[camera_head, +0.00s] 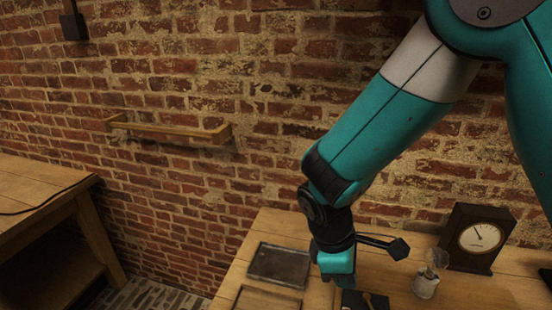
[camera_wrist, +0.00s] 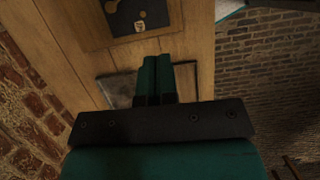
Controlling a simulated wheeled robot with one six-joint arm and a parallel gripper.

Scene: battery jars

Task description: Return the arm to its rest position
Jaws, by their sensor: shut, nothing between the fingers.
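My arm, teal with a pale grey section, reaches down from the upper right in the head view. My gripper (camera_head: 343,284) hangs over the wooden bench (camera_head: 235,279), to the right of a dark shallow tray. In the wrist view the two teal fingers of my gripper (camera_wrist: 157,60) lie side by side, closed together with nothing between them. They point past the grey tray (camera_wrist: 114,90) towards a wood-framed dark panel (camera_wrist: 128,17).
On the bench stand the dark tray (camera_head: 279,264), a wooden-cased dial meter (camera_head: 480,238), a small glass piece on a pale base (camera_head: 426,287) and a black item (camera_head: 377,300). A second table (camera_head: 38,184) is at left. The brick wall (camera_head: 180,75) backs the bench.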

